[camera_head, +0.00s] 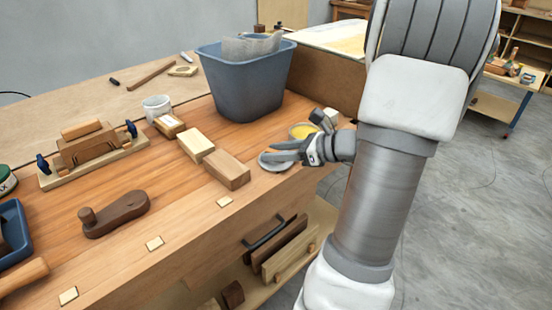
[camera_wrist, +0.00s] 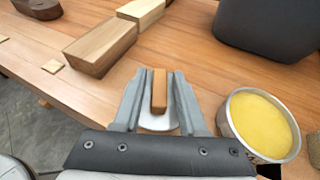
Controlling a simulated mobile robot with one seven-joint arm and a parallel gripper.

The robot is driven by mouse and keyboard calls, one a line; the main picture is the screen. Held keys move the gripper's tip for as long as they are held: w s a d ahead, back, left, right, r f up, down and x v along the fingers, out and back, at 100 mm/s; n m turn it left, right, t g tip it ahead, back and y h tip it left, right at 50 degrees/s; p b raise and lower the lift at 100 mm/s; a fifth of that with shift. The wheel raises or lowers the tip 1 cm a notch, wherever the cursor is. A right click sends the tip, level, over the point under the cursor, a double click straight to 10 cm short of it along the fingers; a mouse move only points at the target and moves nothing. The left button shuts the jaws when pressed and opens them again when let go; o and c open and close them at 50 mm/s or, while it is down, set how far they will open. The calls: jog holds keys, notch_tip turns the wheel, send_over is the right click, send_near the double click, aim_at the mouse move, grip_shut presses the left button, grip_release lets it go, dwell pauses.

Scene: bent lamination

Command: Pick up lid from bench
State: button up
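The lid (camera_head: 272,165) is a pale grey disc lying on the bench (camera_head: 165,215) near its front right edge. In the wrist view its pale rim (camera_wrist: 157,122) shows between my fingers, with an upright orange-brown piece (camera_wrist: 159,90) that looks like its handle. My gripper (camera_head: 275,152) is low over the lid; it also shows in the wrist view (camera_wrist: 158,85). Its fingers are open, one on each side of the brown piece, with gaps visible on both sides. Part of the lid is hidden by the fingers.
An open tin of yellow contents (camera_wrist: 260,122) stands close to the right of my gripper in the wrist view. Wooden blocks (camera_head: 228,170) lie to the left. A large blue-grey bin (camera_head: 245,85) stands behind. A wooden plane-like tool (camera_head: 115,212) lies farther left.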

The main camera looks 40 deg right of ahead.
grip_shut()
jog(key=shift+r, duration=0.1)
